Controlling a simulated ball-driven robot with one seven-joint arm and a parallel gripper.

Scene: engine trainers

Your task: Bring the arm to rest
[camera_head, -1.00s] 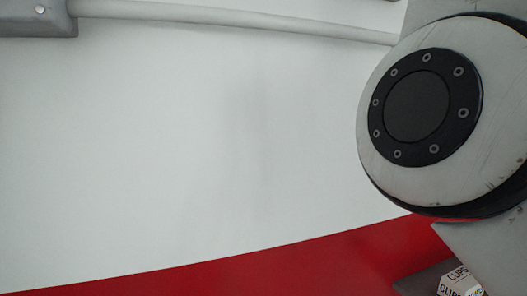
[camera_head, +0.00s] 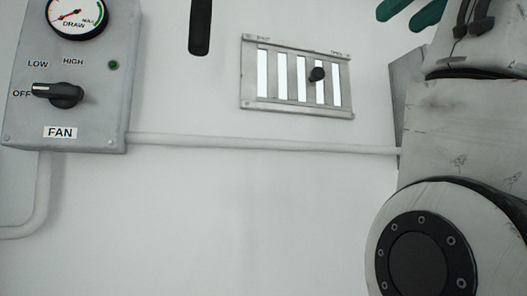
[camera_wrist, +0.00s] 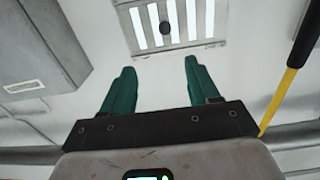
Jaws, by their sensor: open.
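My gripper (camera_wrist: 158,68) shows its two green fingers in the wrist view, spread apart with nothing between them. They point toward the white wall, below a slatted vent (camera_wrist: 181,46). In the head view, the green fingertips of my gripper (camera_head: 411,12) just show at the upper right edge. My arm fills the right side of that view. Most of the gripper is cut off there.
A grey fan box (camera_head: 98,112) hangs at left, its knob (camera_head: 58,95) pointing at OFF. The vent (camera_head: 262,104) has a black slider toward OPEN. A yellow rod with a black grip (camera_wrist: 281,96) stands right of my fingers. Pipes run along the wall.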

